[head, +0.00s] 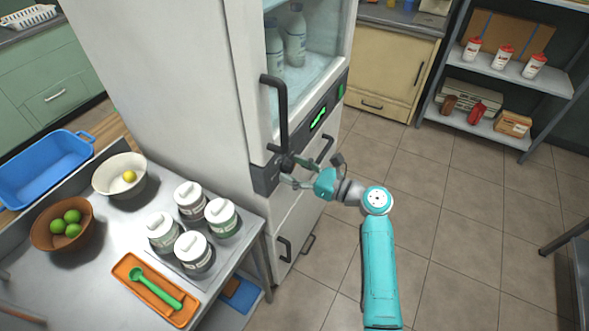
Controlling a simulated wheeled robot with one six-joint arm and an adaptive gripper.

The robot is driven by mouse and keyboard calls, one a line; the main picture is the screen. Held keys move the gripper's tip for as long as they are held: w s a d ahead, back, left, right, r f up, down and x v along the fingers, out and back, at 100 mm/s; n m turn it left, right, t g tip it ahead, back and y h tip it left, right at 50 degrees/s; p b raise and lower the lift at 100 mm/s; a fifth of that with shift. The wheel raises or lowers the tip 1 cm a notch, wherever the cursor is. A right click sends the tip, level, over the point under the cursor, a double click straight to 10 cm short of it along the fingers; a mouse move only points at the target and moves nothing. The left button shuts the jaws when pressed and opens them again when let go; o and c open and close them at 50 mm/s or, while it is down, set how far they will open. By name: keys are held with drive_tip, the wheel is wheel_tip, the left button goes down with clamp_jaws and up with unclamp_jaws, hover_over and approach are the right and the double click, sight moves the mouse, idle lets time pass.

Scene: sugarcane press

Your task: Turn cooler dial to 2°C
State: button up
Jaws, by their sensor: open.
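The cooler (230,90) is a tall white cabinet with a glass door and a dark control strip on its front. A small green-lit display (318,118) sits on the strip, too small to read. The dark dial (286,163) appears at the strip's left part, just below the long black door handle (280,100). My gripper (291,172) is open at the dial, with its fingers pointing left towards it. I cannot tell whether the fingers touch the dial. The dial's setting is hidden or too small to tell.
A metal table (75,285) at the left holds several white jars (192,250), a bowl of limes (62,224), a white bowl (119,176) and an orange tray (150,300). Drawer handles (284,250) protrude below the strip. The tiled floor (450,230) at right is clear.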

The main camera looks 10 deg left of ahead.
drive_tip(key=v, duration=1.2)
drive_tip(key=s+d+f+n+t+h, duration=0.1)
drive_tip(key=s+f+t+h, duration=0.15)
drive_tip(key=s+f, duration=0.4)
drive_tip(key=s+d+f+t+h, duration=0.2)
drive_tip(key=s+f+h, duration=0.15)
drive_tip(key=f, duration=0.55)
drive_tip(key=s+d+f+n+h, duration=0.2)
drive_tip(key=s+d+f+h, duration=0.1)
drive_tip(key=s, duration=0.3)
drive_tip(key=s+d+f+n+h, duration=0.2)
drive_tip(key=s+h, duration=0.1)
drive_tip(key=s, duration=0.4)
drive_tip(key=s+d+r+n+t+h, duration=0.1)
drive_tip(key=s+d+r+n+h, duration=0.1)
drive_tip(key=s+d+n, duration=0.3)
drive_tip(key=s+d+r+n+t+h, duration=0.1)
drive_tip(key=s+r+n+h, duration=0.1)
drive_tip(key=s, duration=0.6)
drive_tip(key=s+d+r+n+t+h, duration=0.1)
drive_tip(key=s+r+n+t, duration=0.1)
drive_tip(key=s+r+n, duration=0.8)
wheel_tip(320, 180, up, 4)
drive_tip(key=shift+d+f, duration=0.15)
